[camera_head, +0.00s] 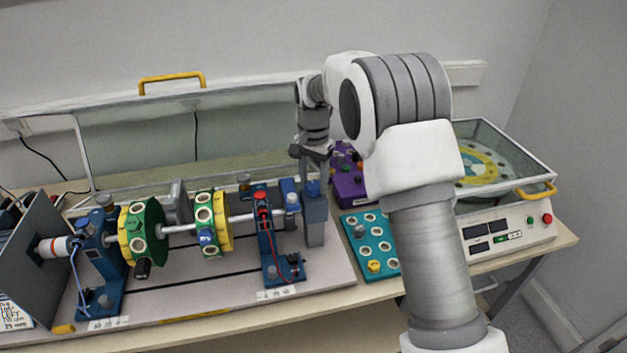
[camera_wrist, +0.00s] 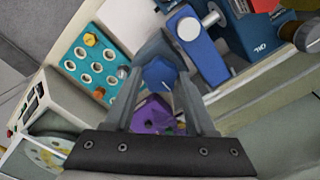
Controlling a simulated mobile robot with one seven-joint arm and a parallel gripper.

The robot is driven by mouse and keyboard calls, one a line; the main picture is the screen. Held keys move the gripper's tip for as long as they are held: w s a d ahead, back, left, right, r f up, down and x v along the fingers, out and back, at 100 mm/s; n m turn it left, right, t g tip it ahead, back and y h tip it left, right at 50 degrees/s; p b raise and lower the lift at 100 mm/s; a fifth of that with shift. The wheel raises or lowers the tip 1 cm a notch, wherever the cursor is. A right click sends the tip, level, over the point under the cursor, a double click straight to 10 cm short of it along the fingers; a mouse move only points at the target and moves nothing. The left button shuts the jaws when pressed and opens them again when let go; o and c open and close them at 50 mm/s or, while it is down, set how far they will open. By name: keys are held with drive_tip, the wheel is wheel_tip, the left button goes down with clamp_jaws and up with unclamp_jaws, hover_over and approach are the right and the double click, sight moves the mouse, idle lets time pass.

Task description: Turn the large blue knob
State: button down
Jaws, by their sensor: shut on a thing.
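The large blue knob (camera_wrist: 160,74) shows in the wrist view between the two fingers of my gripper (camera_wrist: 160,85). The fingers are shut on its sides. The knob's turn angle cannot be told.
The shaft rig with green-yellow discs (camera_head: 143,232) lies to the left. A blue bearing stand with a red top (camera_head: 262,225) is close by. A purple box (camera_head: 350,187), a teal tray of holes (camera_head: 362,245) and a white console (camera_head: 505,232) are to the right.

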drive_tip(key=shift+n, duration=0.3)
drive_tip(key=n+p, duration=0.1)
drive_tip(key=n, duration=0.2)
drive_tip(key=shift+n, duration=0.4)
drive_tip(key=n, duration=0.4)
drive_tip(key=shift+p, duration=0.3)
drive_tip(key=n, duration=0.5)
drive_tip(key=shift+p, duration=0.3)
drive_tip(key=shift+n+p, duration=0.35)
drive_tip(key=shift+n, duration=1.85)
drive_tip(key=shift+c, duration=1.1)
unclamp_jaws()
